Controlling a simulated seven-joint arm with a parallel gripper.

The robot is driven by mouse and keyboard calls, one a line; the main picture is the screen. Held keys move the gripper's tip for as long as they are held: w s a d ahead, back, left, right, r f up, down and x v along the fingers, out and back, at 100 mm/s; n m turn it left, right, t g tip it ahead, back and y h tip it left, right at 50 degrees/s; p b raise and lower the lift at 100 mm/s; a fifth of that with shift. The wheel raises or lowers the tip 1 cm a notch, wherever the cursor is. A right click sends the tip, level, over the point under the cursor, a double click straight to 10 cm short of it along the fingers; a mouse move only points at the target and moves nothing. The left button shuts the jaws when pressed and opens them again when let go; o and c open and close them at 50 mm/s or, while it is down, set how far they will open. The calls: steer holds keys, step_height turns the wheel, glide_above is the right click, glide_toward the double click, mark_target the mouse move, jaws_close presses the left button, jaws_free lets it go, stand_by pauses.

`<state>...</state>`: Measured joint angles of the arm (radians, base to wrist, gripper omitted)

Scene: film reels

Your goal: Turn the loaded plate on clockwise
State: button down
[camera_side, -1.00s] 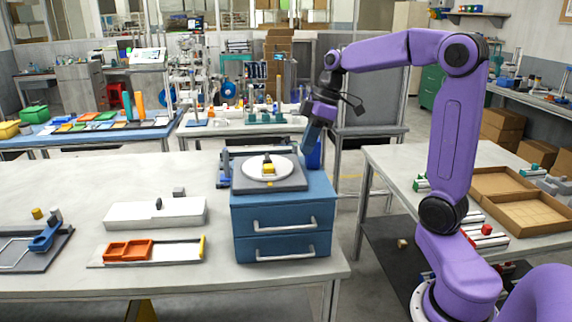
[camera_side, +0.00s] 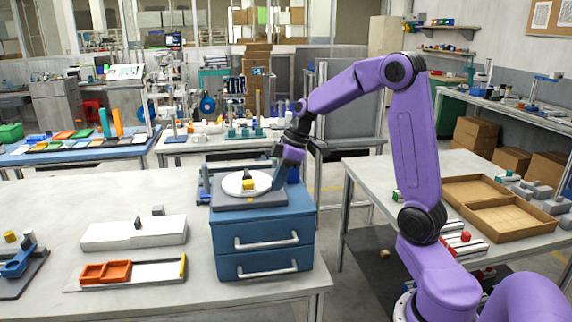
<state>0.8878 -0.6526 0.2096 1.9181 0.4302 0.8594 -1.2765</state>
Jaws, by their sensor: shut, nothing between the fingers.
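The loaded plate is a round white disc (camera_side: 232,184) lying flat on a dark grey square base (camera_side: 222,202). A yellow block (camera_side: 248,185) with a pale top stands near the disc's middle. The base sits on top of a blue two-drawer cabinet (camera_side: 265,225). My gripper (camera_side: 278,182) is shut and empty, pointing down at the right edge of the disc. Its fingertips are low, near the disc's height; I cannot tell whether they touch the rim.
A blue post fixture (camera_side: 204,182) stands left of the base. A white box (camera_side: 135,233) and a tray with an orange bin (camera_side: 105,272) lie further left on the table.

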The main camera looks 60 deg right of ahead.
mark_target(226, 191)
steer(key=shift+w+a+r, duration=0.15)
steer(key=shift+w+a, duration=1.15)
steer(key=shift+w+a+m+t+h, duration=0.15)
steer(key=shift+a+m+t+h, duration=0.1)
steer(key=shift+a+m, duration=0.35)
steer(key=shift+w+a+m+t+h, duration=0.15)
steer(key=shift+a+m+h, duration=0.15)
steer(key=shift+m, duration=0.5)
